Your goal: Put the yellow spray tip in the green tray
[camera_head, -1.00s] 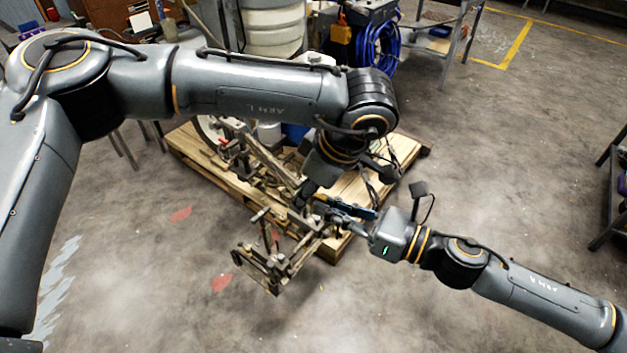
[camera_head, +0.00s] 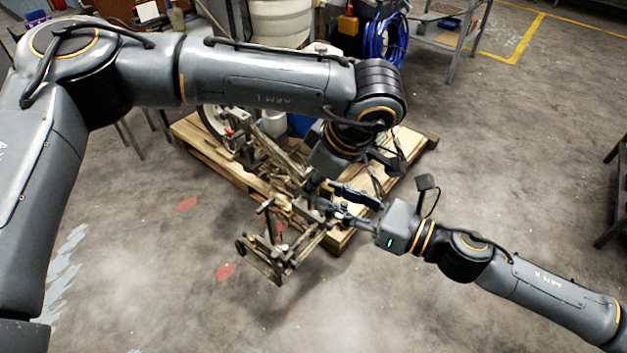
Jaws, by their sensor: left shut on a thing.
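The line striper (camera_head: 282,247) is a dark, worn metal frame on small wheels, standing at the front edge of a wooden pallet. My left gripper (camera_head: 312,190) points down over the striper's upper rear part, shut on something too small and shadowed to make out. My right gripper (camera_head: 332,209) reaches in from the right at the same spot, close beside the left one; its fingertips blend with the striper's dark parts, so their opening is unclear. I cannot make out the yellow spray tip or the green tray.
The wooden pallet (camera_head: 215,160) carries more striper parts and a blue container, partly behind my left arm. A white drum (camera_head: 285,25) and a coiled blue hose (camera_head: 386,40) stand behind. A metal-legged rack (camera_head: 618,190) is at the right edge.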

